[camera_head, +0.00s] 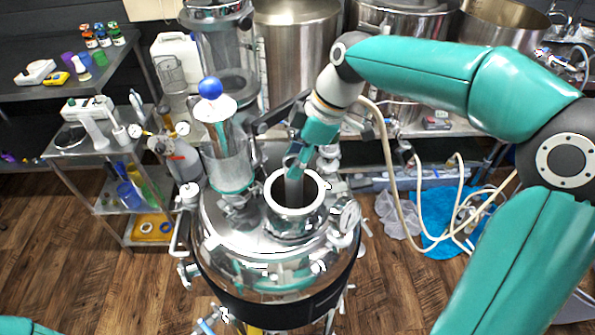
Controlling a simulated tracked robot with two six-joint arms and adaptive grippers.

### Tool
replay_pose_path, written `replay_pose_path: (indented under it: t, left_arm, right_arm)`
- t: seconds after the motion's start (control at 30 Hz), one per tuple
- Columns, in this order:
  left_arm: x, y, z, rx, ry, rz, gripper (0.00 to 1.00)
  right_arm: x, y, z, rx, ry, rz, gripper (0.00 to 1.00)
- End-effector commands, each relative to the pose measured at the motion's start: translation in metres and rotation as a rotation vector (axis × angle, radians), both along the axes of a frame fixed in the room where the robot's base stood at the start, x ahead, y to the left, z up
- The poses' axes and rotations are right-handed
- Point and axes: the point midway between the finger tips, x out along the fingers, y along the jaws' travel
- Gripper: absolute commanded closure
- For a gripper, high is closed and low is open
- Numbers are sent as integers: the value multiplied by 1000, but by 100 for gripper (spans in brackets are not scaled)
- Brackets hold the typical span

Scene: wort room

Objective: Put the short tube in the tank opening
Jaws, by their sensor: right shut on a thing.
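The steel tank (225,248) stands in the middle, with its round opening (318,200) at the top right of its lid. My right gripper (297,165) comes down from above and is shut on the short tube (293,190), a grey piece whose lower end shows inside the rim of the opening. The fingers hide the tube's upper part, and its bottom is lost in the dark of the opening. I cannot tell whether it touches the wall. My left gripper is out of view; only a bit of my left arm shows at the bottom left.
A pressure gauge (350,215) is at the right of the lid. Large steel vessels (296,45) stand behind. A pale hose (388,170) hangs at the right. A steel cart (100,150) is at the left.

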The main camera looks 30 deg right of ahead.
Motion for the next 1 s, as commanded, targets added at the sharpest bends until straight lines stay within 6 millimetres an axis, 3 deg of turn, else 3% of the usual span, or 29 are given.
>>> replay_pose_path:
  t: [0.33, 0.7, 0.73, 0.87, 1.0]
  left_arm:
    - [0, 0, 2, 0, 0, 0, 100]
    - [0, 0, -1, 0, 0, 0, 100]
    - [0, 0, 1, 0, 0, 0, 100]
    - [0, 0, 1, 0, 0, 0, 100]
    - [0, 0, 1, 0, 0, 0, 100]
  right_arm:
    - [0, 0, -40, 0, 3, 0, 100]
    - [0, 1, -46, 0, -1, 2, 100]
    - [0, 1, -45, 0, 0, 2, 52]
    - [0, 1, -44, 0, 0, 2, 31]
    - [0, 1, -44, 0, 0, 2, 31]
